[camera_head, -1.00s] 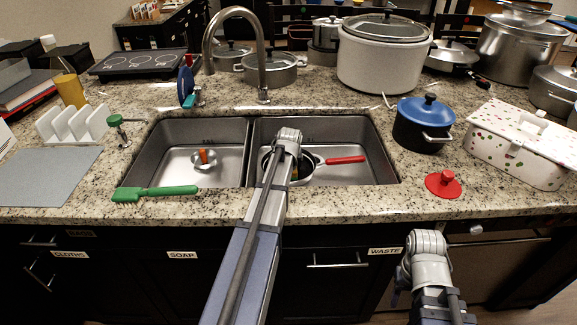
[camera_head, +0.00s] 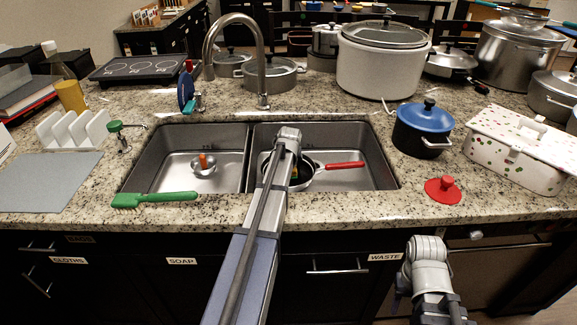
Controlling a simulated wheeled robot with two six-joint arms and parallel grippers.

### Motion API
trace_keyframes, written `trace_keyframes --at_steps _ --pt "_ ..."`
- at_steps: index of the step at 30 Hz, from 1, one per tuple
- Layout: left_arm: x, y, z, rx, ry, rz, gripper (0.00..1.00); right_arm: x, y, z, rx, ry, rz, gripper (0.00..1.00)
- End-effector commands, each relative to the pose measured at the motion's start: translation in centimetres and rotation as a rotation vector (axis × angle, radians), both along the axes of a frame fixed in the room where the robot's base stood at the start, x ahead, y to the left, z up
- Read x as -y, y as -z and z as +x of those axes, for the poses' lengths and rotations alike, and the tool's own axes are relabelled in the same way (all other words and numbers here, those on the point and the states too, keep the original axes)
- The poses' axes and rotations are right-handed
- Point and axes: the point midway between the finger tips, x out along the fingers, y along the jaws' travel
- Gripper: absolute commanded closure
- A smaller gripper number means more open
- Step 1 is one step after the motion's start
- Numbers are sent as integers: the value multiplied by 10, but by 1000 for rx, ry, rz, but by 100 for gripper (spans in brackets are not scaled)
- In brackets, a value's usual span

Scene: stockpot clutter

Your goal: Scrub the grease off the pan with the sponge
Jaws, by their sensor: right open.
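The pan (camera_head: 308,181) with a red handle (camera_head: 344,166) sits in the right sink basin, its handle pointing right. My left arm reaches over the pan and covers much of it. A small yellow and green patch, perhaps the sponge (camera_head: 295,172), shows inside the pan beside my arm. My left gripper's fingers are hidden behind its own wrist, so I cannot tell whether they hold anything. Grease on the pan cannot be made out. My right gripper (camera_head: 430,306) is open and empty, low in front of the cabinets at the bottom right.
A small metal cup (camera_head: 203,167) with an orange item sits in the left basin (camera_head: 172,178). A green brush (camera_head: 155,199) lies on the front counter edge. A tall faucet (camera_head: 262,75) stands behind the sink. A blue-lidded pot (camera_head: 423,130) and red lid (camera_head: 443,190) are at right.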

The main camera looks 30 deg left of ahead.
Motion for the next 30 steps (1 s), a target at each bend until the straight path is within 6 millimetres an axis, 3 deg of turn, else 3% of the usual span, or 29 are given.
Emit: trace_keyframes --at_steps 15,25,30 --pt "17 1 -32 -2 0 0 68 0 1 0 0 0 0 50" --pt "18 1 -32 -3 0 -2 68 0 0 0 0 0 0 50" --pt "18 -8 -32 -3 0 -2 68 0 -9 0 0 0 0 50"
